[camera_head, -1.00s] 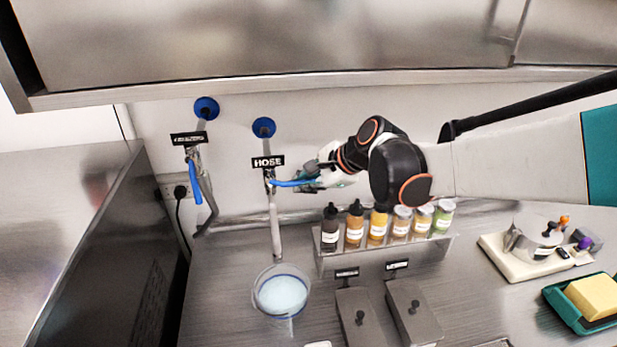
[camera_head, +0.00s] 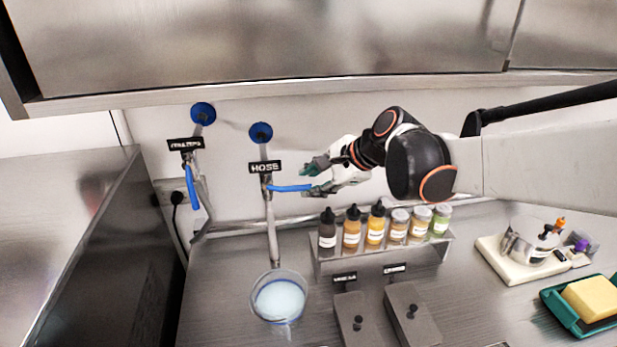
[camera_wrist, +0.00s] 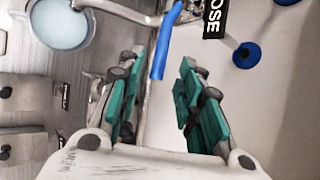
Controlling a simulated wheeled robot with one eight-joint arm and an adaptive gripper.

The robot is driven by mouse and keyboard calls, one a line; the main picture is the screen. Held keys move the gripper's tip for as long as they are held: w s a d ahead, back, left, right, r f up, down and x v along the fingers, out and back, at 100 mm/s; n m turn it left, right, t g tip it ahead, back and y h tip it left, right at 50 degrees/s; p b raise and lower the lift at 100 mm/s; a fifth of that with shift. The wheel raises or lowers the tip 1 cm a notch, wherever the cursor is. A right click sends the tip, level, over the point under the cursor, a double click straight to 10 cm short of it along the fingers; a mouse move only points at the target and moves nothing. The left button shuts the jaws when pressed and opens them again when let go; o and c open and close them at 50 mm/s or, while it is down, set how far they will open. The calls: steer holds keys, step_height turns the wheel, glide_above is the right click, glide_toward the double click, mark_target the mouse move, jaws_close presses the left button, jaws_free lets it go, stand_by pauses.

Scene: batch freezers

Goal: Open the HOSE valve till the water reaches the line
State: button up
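The HOSE valve's blue lever (camera_head: 290,188) points sideways to the right from its pipe, below the black HOSE label (camera_head: 265,167). My gripper (camera_head: 309,180) is open and empty at the lever's right end. In the wrist view the lever (camera_wrist: 166,42) shows in the gap between my two green-padded fingers (camera_wrist: 162,68), with space on both sides. A clear round container (camera_head: 256,299) stands under the hose pipe (camera_head: 273,235). Pale bluish water (camera_head: 280,300) is in it, with its surface near a blue ring line; I cannot tell whether they are exactly level.
A second valve with a blue lever (camera_head: 192,187) hangs to the left, its lever pointing down. A rack of several bottles (camera_head: 375,230) stands below my gripper. Two lidded metal bins (camera_head: 355,318) stand in front. A yellow sponge in a green tray (camera_head: 592,298) lies right.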

steer(key=v, duration=0.7)
steer(key=shift+s, duration=0.1)
steer(key=s+d+f+n+t+h+b, duration=0.1)
steer(key=s+d+f+n+h+b, duration=0.2)
steer(key=s+d+f+n+b, duration=0.3)
steer(key=s+d+f+n+t+h+b, duration=0.1)
steer(key=s+d+f+n+h+b, duration=0.3)
steer(key=s+d+f+n+b, duration=0.3)
steer(key=s+d+f+b, duration=0.2)
steer(key=s+d+f, duration=0.1)
steer(key=f, duration=0.3)
steer(key=s+d+f+b, duration=0.2)
steer(key=s+f+b, duration=0.1)
steer(key=s+f, duration=0.2)
step_height(320, 180, down, 3)
steer(key=shift+s+d+r+n+h+b, duration=0.15)
steer(key=shift+s+d+n+h+b, duration=0.15)
steer(key=shift+d, duration=0.05)
